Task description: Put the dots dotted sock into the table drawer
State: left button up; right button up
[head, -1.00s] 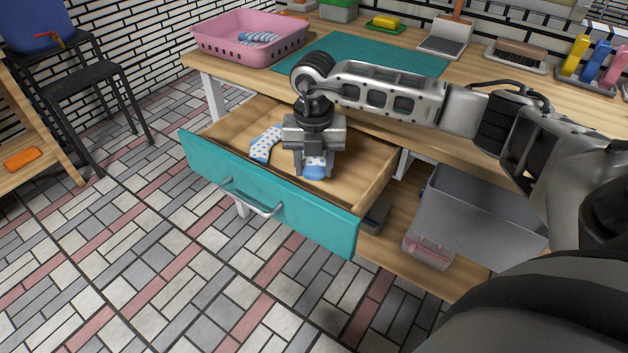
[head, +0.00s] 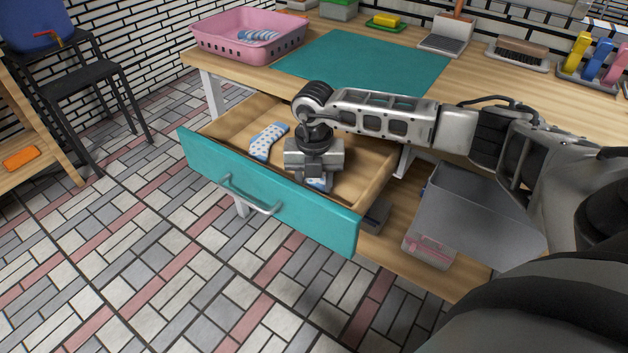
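The table drawer (head: 262,189) with its teal front is pulled open. A white sock with blue dots (head: 268,141) lies on the drawer floor at its left side. Part of a second dotted sock with blue on it (head: 319,185) shows directly below my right gripper (head: 315,180), near the drawer's front wall. My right gripper points down inside the drawer. Its fingertips are mostly hidden behind its own body, so I cannot tell whether they grip this sock. My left gripper is not in view.
A pink basket (head: 215,47) with a striped sock (head: 258,35) stands on the table, beside a teal mat (head: 365,62). A grey bin (head: 470,215) is on the shelf below, right of the drawer. Brushes and trays line the table's back.

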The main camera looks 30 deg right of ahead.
jog(key=o, duration=0.9)
jog(key=shift+o, duration=0.2)
jog(key=shift+r+p, duration=0.35)
jog(key=shift+r, duration=0.05)
pick_arm(q)
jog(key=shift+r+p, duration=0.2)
jog(key=shift+p, duration=0.25)
pick_arm(e)
notch_tip(320, 180, up, 12)
jog(key=shift+r, duration=0.2)
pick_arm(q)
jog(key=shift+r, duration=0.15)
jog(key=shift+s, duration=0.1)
pick_arm(e)
jog(key=shift+s+f, duration=0.1)
